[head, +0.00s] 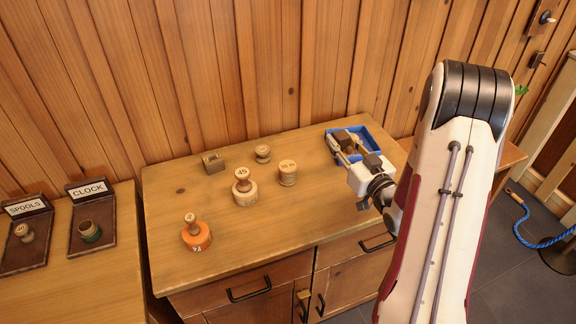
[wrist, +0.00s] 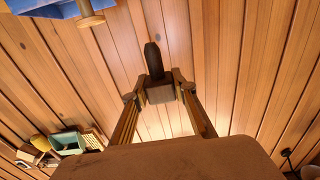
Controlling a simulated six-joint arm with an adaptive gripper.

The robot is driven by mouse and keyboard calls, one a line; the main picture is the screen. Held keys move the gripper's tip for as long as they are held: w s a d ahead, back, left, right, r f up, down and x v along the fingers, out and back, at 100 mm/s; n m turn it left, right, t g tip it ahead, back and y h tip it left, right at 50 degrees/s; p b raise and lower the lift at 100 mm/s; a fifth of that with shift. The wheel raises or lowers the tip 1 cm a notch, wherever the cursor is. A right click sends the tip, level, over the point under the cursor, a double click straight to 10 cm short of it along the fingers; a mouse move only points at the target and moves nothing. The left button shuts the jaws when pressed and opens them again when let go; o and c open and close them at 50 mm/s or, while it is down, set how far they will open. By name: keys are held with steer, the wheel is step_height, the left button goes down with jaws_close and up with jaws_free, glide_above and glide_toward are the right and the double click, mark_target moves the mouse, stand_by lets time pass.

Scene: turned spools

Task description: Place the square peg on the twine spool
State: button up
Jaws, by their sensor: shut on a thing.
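My gripper (head: 346,150) is at the right end of the wooden cabinet top, over the blue tray. It is shut on a brown square-sided piece with a dark rounded end (wrist: 158,88), which looks like the square peg. The piece sits between the fingertips in the wrist view, and shows as a brown block (head: 342,136) in the head view. A pale spool with a length marking, perhaps "20 m" (head: 287,173), stands upright left of my gripper and looks like the twine spool. The gripper is apart from it.
The blue tray (head: 373,137) holds pieces partly hidden by my gripper. A spool marked 45 (head: 245,188), a small spool (head: 263,153), a square block (head: 213,162) and an orange-based spool (head: 197,236) stand further left. SPOOLS (head: 27,247) and CLOCK (head: 92,238) trays lie far left.

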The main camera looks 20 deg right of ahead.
steer(key=w+a+r, duration=0.4)
steer(key=w+a, duration=0.3)
steer(key=a, duration=0.5)
steer(key=shift+w+h, duration=0.3)
steer(key=shift+w, duration=0.1)
glide_above(288, 167)
steer(key=shift+f, duration=2.85)
steer(key=shift+f, duration=0.15)
steer(key=shift+f, duration=1.95)
steer(key=shift+f, duration=0.1)
